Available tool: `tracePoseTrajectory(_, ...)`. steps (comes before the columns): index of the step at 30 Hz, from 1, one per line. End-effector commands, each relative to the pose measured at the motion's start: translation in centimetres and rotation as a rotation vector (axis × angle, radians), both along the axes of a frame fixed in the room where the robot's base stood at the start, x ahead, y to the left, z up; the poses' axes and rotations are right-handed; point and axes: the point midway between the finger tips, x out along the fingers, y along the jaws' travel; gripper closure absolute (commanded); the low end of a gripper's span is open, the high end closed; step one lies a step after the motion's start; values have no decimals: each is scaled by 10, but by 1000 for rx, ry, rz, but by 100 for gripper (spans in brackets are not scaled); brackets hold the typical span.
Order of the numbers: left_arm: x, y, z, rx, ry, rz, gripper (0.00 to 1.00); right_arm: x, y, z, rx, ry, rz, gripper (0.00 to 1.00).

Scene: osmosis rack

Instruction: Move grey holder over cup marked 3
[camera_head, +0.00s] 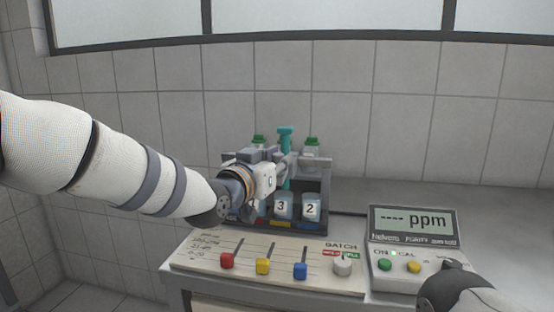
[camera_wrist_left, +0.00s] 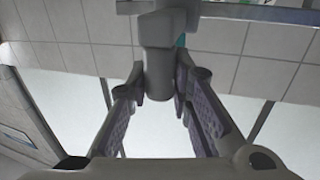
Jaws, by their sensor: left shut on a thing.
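The grey holder (camera_head: 291,160) is at the top of the dark rack, with a teal upright piece (camera_head: 285,140) at it. My left gripper (camera_head: 281,168) reaches in from the left and is shut on it. In the left wrist view the grey holder (camera_wrist_left: 158,65) sits between the two fingers (camera_wrist_left: 160,88). The cup marked 3 (camera_head: 282,206) stands in the rack below and just right of my gripper. The teal piece's lower part hangs above this cup; I cannot tell whether it is exactly over it. My right arm shows at bottom right; its finger state is unclear.
The cup marked 2 (camera_head: 311,207) stands right of cup 3. Green-capped bottles (camera_head: 312,143) are at the rack (camera_head: 325,190). A slider panel (camera_head: 205,250) lies in front, and a ppm meter (camera_head: 412,240) stands at right. A tiled wall is close behind.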

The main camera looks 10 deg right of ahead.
Motion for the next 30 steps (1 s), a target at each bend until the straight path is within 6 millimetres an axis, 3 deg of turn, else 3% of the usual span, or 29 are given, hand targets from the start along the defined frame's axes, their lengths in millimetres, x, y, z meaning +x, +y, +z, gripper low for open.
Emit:
tracePoseTrajectory(9,1,1,4,-5,-8,3,100,0,0,0,1,0,0,60)
tracePoseTrajectory(10,1,1,4,-5,-8,3,74,0,0,0,1,0,0,60)
tracePoseTrajectory(12,1,1,4,-5,-8,2,59,0,0,0,0,0,0,60)
tracePoseTrajectory(23,-3,3,2,-2,-5,1,59,0,0,0,0,0,0,60)
tracePoseTrajectory(30,-49,33,3,-3,-4,2,59,0,0,0,0,0,0,60)
